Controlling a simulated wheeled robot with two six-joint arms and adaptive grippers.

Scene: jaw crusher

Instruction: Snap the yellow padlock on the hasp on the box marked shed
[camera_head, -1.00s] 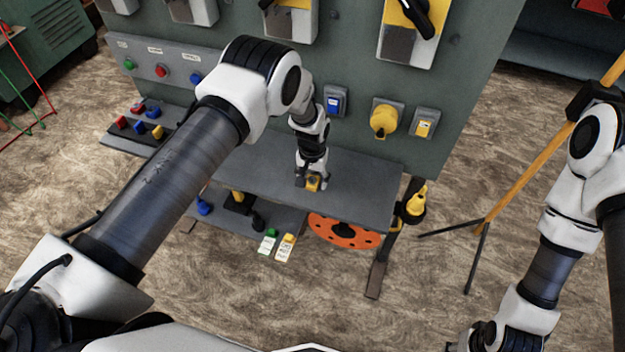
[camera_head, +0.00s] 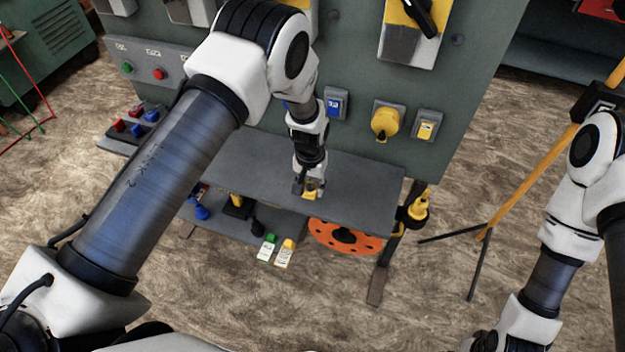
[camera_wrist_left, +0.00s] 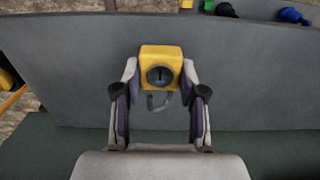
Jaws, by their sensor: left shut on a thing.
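My left gripper (camera_head: 308,190) is shut on the yellow padlock (camera_wrist_left: 161,66), above the grey shelf (camera_head: 365,198). In the left wrist view the padlock sits between the two fingertips, its dark round keyhole face toward the camera. Its grey shackle (camera_wrist_left: 158,103) shows below the body, on the palm side; I cannot tell whether it is open. In the head view the padlock (camera_head: 310,196) is small at the fingertips. I cannot make out a "shed" marking or the hasp.
The green panel behind the shelf carries a blue-marked box (camera_head: 336,103), a yellow plug (camera_head: 385,122) and a yellow-marked box (camera_head: 426,124). An orange disc (camera_head: 345,238) and two tags are below the shelf. A yellow-legged stand (camera_head: 520,180) is at right.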

